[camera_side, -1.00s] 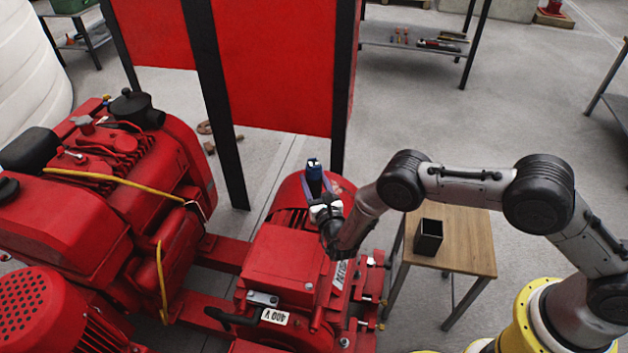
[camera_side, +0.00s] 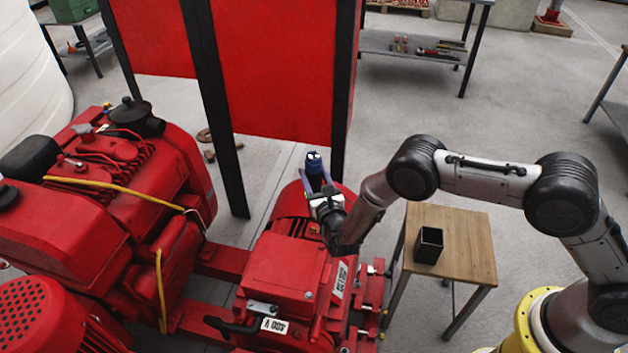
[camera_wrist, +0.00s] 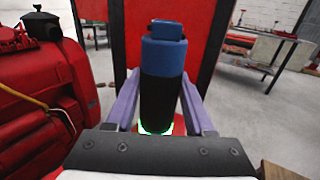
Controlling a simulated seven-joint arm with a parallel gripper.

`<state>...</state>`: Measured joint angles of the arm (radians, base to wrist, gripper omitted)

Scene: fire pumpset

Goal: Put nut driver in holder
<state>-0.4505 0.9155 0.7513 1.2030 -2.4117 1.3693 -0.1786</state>
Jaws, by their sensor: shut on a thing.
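My gripper (camera_side: 317,180) is shut on the nut driver (camera_side: 314,163), which has a blue and black handle. It is above the red motor of the pumpset. In the wrist view the nut driver (camera_wrist: 161,85) stands upright between the two purple fingers of my gripper (camera_wrist: 160,100), its blue end up. Its lower end is hidden. The holder (camera_side: 429,245), a black open-topped square box, stands on a small wooden table (camera_side: 465,235) to the right of my gripper and apart from it.
The red pumpset (camera_side: 290,270) fills the lower left, close under my gripper. A red panel (camera_side: 275,70) on black posts stands behind. A grey shelf (camera_side: 400,45) with tools is at the back. My arm reaches over the wooden table.

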